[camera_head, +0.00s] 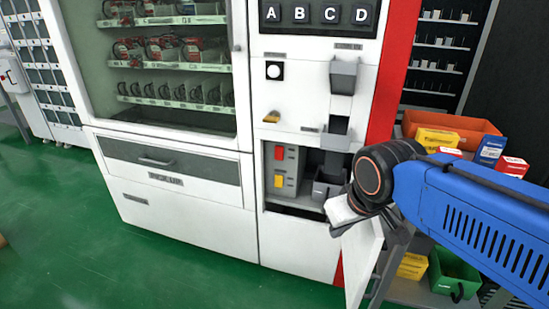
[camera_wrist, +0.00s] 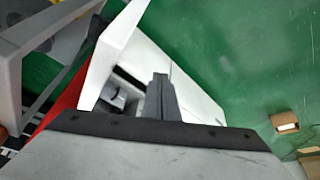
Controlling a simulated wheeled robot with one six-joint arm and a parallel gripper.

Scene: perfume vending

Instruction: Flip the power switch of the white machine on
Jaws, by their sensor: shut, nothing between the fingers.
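The white machine (camera_head: 190,215) is a vending machine with a glass front. Its lower right compartment (camera_head: 300,200) is open and holds a grey panel with a red switch (camera_head: 279,153) above a yellow one (camera_head: 278,181). I cannot tell which is the power switch or how either is set. A white door (camera_head: 365,255) hangs open at the compartment's right. My gripper (camera_head: 337,230) is at the door's upper edge, right of and apart from the switches. In the wrist view its dark fingers (camera_wrist: 158,95) are together and empty, close to a white panel (camera_wrist: 112,45).
Buttons A to D (camera_head: 315,15) sit above the compartment. An orange bin (camera_head: 450,125), small coloured boxes (camera_head: 490,150) and a green bin (camera_head: 455,275) stand at the right, near my arm. The green floor (camera_head: 60,220) is clear in front of the machine.

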